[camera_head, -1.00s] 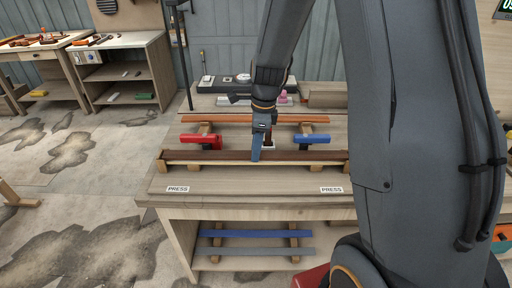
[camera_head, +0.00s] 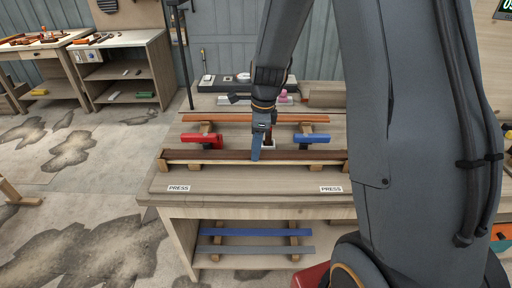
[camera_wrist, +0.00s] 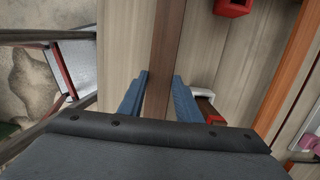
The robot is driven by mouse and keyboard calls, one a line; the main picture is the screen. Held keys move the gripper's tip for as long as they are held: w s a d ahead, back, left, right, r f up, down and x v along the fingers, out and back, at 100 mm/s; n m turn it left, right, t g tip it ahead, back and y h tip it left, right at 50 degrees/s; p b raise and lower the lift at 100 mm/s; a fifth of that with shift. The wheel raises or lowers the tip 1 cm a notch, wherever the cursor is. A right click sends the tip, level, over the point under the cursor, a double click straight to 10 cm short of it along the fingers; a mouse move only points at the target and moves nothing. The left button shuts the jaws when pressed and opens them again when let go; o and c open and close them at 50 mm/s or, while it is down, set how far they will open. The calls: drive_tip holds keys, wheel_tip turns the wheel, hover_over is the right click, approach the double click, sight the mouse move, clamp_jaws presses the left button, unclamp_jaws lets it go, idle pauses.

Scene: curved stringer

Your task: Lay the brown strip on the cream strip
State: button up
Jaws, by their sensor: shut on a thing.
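The brown strip (camera_head: 210,154) runs left to right across the front of the bench. The cream strip (camera_head: 215,163) shows as a thin pale line along its near lower edge. My gripper (camera_head: 257,153) is shut on the brown strip near its middle. In the wrist view the brown strip (camera_wrist: 166,45) passes between the blue fingers of my gripper (camera_wrist: 158,95). The brown strip lies over or right against the cream strip; whether they touch along the whole length I cannot tell. My arm hides the right end.
A red clamp (camera_head: 202,140) and a blue clamp (camera_head: 312,138) stand just behind the strips. An orange strip (camera_head: 230,118) lies farther back. Wooden supports (camera_head: 167,165) sit under the strips. Two PRESS labels (camera_head: 178,188) mark the clear front of the bench (camera_head: 250,185).

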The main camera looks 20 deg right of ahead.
drive_tip(key=shift+f, duration=0.3)
idle(0.5)
drive_tip(key=o, duration=1.8)
drive_tip(key=shift+r+p, duration=3.45)
drive_tip(key=shift+r, duration=0.6)
drive_tip(key=s+n+b, duration=0.2)
drive_tip(key=s+n, duration=0.3)
drive_tip(key=n, duration=0.2)
drive_tip(key=s+f+n+h+b, duration=0.1)
drive_tip(key=s+n+b, duration=0.2)
drive_tip(key=s+n, duration=0.3)
drive_tip(key=s+n+t+b, duration=0.1)
drive_tip(key=s+n+b, duration=0.1)
drive_tip(key=s+n, duration=0.4)
drive_tip(key=shift+s+a+f+n, duration=0.1)
drive_tip(key=shift+f+n, duration=0.05)
drive_tip(key=shift+n, duration=0.5)
drive_tip(key=shift+s+a+f+n, duration=0.1)
drive_tip(key=shift+f+n, duration=0.05)
drive_tip(key=shift+n, duration=0.5)
